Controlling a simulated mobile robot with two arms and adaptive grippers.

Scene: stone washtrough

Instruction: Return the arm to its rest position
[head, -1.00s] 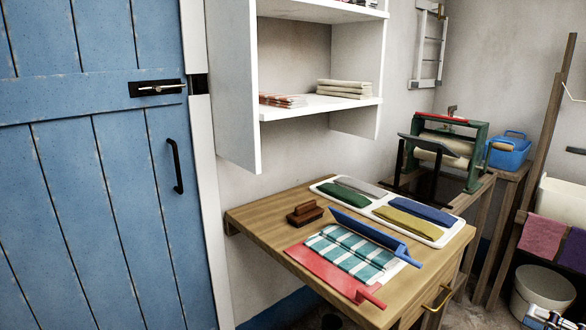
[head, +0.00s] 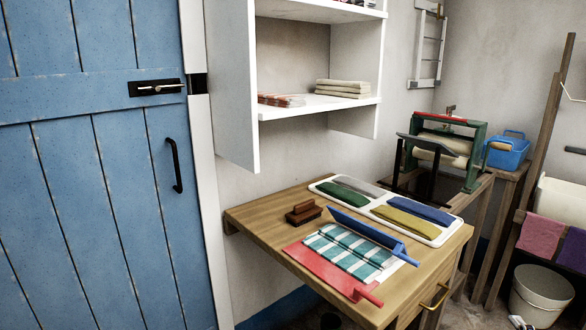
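Neither gripper shows clearly in the head view. My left arm and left gripper are outside the picture.
The wooden table (head: 262,222) carries a white divided tray (head: 318,187) with folded cloths, a brown brush (head: 304,213), a striped cloth (head: 345,252), a red board (head: 312,268) and a blue one (head: 365,232). A pale bucket (head: 540,295) stands at lower right.

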